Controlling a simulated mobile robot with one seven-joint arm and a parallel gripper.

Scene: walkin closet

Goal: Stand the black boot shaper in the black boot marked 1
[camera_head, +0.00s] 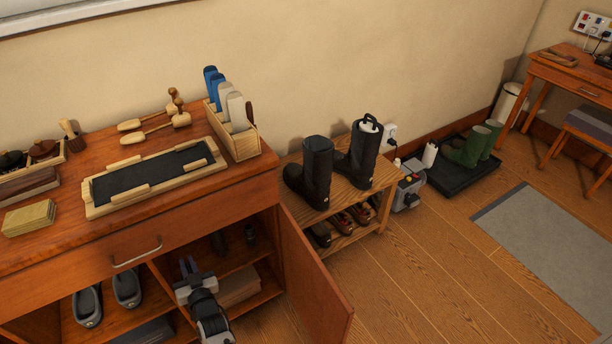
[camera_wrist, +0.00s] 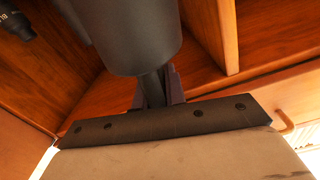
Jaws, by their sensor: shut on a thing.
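My gripper (camera_head: 188,266) is at the open front of the cabinet under the counter. In the wrist view its fingers (camera_wrist: 154,92) are shut on the narrow stem of a dark shaper (camera_wrist: 130,38), whose wide rounded body extends beyond the fingertips. In the head view I cannot clearly make out the held shaper. Two black boots stand upright on the low wooden bench: a left one (camera_head: 318,172) with no insert visible, and a right one (camera_head: 364,160) with a pale insert and black loop handle (camera_head: 370,122) at its top. I cannot read any number on either boot.
The open cabinet door (camera_head: 312,282) stands between my gripper and the bench (camera_head: 345,195). Grey shoes (camera_head: 126,286) sit left inside the cabinet. A small dark bottle (camera_wrist: 16,24) stands inside too. A wooden rack (camera_head: 236,138) and a tray (camera_head: 150,178) occupy the counter.

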